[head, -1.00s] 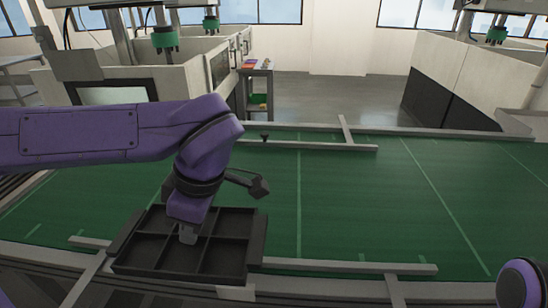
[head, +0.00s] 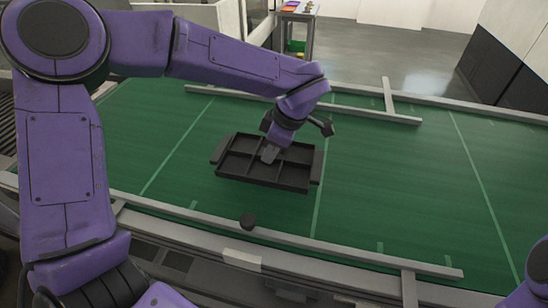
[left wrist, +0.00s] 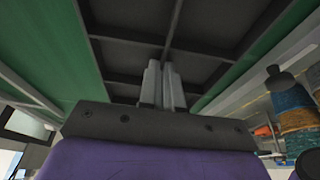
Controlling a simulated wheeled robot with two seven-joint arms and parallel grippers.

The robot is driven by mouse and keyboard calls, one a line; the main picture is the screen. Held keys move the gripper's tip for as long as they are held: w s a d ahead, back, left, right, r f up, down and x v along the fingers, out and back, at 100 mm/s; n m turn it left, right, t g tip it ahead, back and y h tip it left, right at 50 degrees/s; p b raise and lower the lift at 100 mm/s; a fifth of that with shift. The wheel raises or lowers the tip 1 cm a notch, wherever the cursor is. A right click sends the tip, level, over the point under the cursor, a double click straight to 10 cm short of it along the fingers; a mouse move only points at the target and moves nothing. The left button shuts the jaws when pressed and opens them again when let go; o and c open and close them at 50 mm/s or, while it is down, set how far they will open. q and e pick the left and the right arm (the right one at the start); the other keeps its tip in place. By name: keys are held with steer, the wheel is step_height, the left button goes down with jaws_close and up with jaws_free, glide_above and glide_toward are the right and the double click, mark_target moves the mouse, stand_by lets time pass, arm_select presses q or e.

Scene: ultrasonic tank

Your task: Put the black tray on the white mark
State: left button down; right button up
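The black tray (head: 268,184), a shallow box with several compartments, is over the green belt (head: 400,190) in the head view. My left gripper (head: 269,155) reaches down into its middle. In the left wrist view the two grey fingers (left wrist: 163,85) are close together on the tray's central divider (left wrist: 172,30). I cannot tell whether the tray touches the belt. A pale patch (head: 242,259) is on the front frame, nearer than the tray; thin light lines (head: 323,190) cross the belt, one passing close to the tray's right end. My right gripper is out of view.
Grey rails run along the belt's front (head: 330,248) and back (head: 395,116). A small shelf (head: 296,28) is behind the belt. The belt right of the tray is clear.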

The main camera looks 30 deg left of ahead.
mark_target(273, 163)
arm_select(q)
steer(key=shift+w+f, duration=0.25)
steer(key=shift+f, duration=0.1)
step_height(273, 163, down, 3)
steer(key=shift+d+r, duration=0.1)
steer(key=shift+d, duration=0.05)
steer(key=shift+w+f, duration=0.2)
steer(key=shift+f, duration=0.1)
steer(key=shift+s+f, duration=0.15)
steer(key=c, duration=1.3)
jaws_free()
steer(key=shift+c, duration=0.2)
steer(key=v, duration=1.2)
steer(key=shift+r, duration=0.2)
